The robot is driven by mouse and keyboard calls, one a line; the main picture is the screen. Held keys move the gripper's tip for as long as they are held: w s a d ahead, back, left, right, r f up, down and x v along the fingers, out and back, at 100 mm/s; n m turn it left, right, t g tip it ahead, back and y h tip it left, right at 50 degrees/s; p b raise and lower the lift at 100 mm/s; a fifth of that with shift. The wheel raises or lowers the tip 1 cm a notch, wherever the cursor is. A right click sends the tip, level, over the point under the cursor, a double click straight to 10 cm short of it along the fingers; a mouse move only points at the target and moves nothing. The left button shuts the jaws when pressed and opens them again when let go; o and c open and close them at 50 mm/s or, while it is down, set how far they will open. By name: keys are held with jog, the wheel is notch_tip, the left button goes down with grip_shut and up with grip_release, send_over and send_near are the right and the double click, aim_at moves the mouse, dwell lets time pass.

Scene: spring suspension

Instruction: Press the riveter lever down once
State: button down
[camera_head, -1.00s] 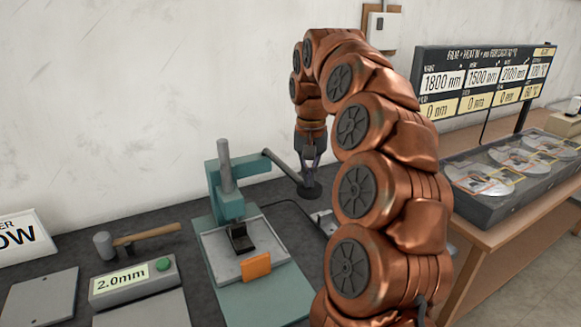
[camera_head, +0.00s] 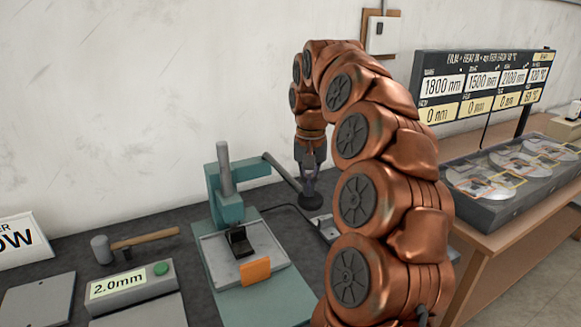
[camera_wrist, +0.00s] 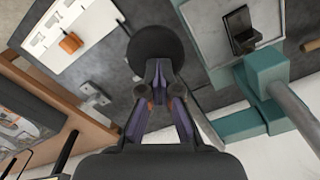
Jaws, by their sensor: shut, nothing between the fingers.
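The riveter (camera_head: 228,205) is a teal press with a grey upright cylinder, standing on a teal base. Its grey lever (camera_head: 282,171) slopes down to the right and ends in a dark round knob (camera_head: 311,202). The knob also shows in the wrist view (camera_wrist: 155,48), just beyond my fingertips. My gripper (camera_head: 311,184) points down, shut and empty, directly over the knob. Its fingertips (camera_wrist: 157,85) appear to touch the knob's top, though the exact contact is hard to see. A grey tray plate (camera_head: 215,265) with a small black block (camera_head: 239,242) lies under the press head.
A hammer (camera_head: 145,239) and a grey box marked 2.0mm (camera_head: 130,285) are at left. A display board (camera_head: 485,88) and a dark case of discs (camera_head: 515,172) stand at right. The wall is close behind the riveter.

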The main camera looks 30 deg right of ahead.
notch_tip(320, 180, up, 10)
jog(key=p, duration=0.4)
jog(key=shift+f, duration=0.25)
dwell(0.6)
dwell(0.6)
jog(key=s+a+f+n, duration=0.2)
jog(key=s+a+n, duration=0.1)
jog(key=s+a, duration=0.3)
jog(key=s+a+f+n, duration=0.2)
jog(key=s+a+f, duration=0.15)
jog(key=a, duration=0.45)
jog(key=s+a+f, duration=0.2)
jog(key=s+f, duration=0.2)
jog(key=s, duration=0.3)
jog(key=s+a+f+n+g, duration=0.1)
jog(key=s+a+f, duration=0.1)
jog(key=s+f, duration=0.2)
jog(key=s+a+f+n, duration=0.1)
jog(key=s+a+f, duration=0.2)
jog(key=s, duration=0.7)
jog(key=shift+f+g, duration=0.4)
jog(key=shift+f, duration=0.1)
